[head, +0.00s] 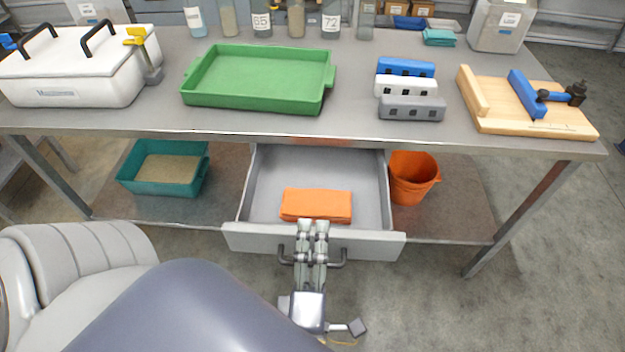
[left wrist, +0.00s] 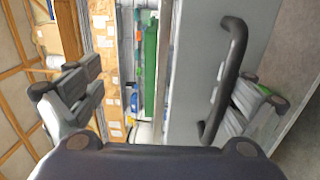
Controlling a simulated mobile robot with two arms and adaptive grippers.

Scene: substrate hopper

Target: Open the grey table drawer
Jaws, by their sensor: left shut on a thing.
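The grey table drawer (head: 313,242) is pulled well out from under the grey tabletop, and its inside shows. A folded orange cloth (head: 316,205) lies in it near the front. Its dark bar handle (head: 286,257) runs along the drawer front and also shows in the left wrist view (left wrist: 236,62). My left gripper (head: 313,230) is at the middle of the handle, shut on it; the fingers cover that part of the bar. In the left wrist view the handle passes between the two fingers, nearer the right one. My right gripper is not in view.
A green tray (head: 258,103), a white cooler box (head: 75,98), colored blocks (head: 405,88) and a wooden board (head: 500,115) stand on the tabletop (head: 355,120). A teal bin (head: 150,188) and an orange bucket (head: 411,180) flank the drawer on the lower shelf.

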